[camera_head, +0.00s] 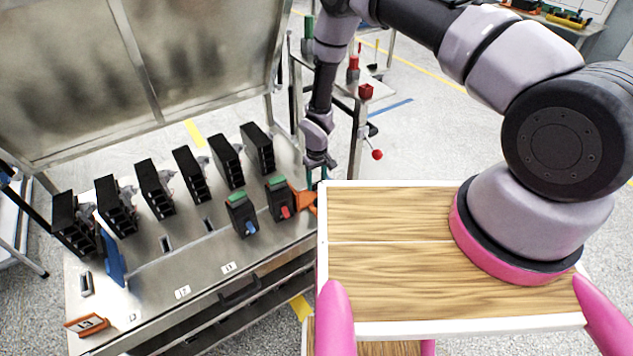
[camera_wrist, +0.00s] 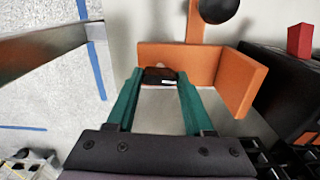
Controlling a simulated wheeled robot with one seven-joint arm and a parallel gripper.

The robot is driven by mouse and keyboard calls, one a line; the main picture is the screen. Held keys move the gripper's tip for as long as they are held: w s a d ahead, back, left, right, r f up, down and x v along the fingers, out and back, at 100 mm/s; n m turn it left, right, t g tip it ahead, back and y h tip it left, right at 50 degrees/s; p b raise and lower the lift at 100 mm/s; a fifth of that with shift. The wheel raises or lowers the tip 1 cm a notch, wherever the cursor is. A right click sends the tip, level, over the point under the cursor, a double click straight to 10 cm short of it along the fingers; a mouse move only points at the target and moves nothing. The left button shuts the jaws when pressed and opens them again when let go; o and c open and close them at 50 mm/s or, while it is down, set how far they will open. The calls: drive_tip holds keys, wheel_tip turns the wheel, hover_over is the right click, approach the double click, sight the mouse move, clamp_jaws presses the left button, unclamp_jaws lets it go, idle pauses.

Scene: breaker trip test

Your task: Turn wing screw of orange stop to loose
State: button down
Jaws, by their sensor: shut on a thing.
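The orange stop (camera_wrist: 232,78) shows in the wrist view as an upright orange bracket with a back wall and a side wall. A post with a round black knob (camera_wrist: 217,9) rises behind it. My gripper (camera_wrist: 160,76) has its green fingers on both sides of a small dark piece, which looks like the wing screw (camera_wrist: 160,74), beside the orange stop. The fingers are shut on it. In the head view, the orange stop (camera_head: 303,199) is at the right end of the metal bench, and my gripper (camera_head: 316,175) is just above it. The screw is hidden there.
Several black breakers (camera_head: 157,188) stand in a row on the metal bench (camera_head: 175,262). Two green-topped units, one with a blue lever (camera_head: 250,228) and one with a red lever (camera_head: 285,212), stand near the stop. A red block (camera_wrist: 300,40) is right in the wrist view.

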drive_tip(key=n, duration=0.4)
drive_tip(key=shift+n, duration=0.3)
drive_tip(key=n, duration=0.4)
drive_tip(key=shift+n, duration=0.3)
drive_tip(key=n, duration=0.4)
drive_tip(key=shift+n, duration=0.3)
drive_tip(key=n, duration=0.4)
drive_tip(key=shift+n, duration=0.4)
drive_tip(key=shift+w, duration=0.1)
drive_tip(key=shift+c, duration=1.4)
unclamp_jaws()
wheel_tip(320, 180, up, 11)
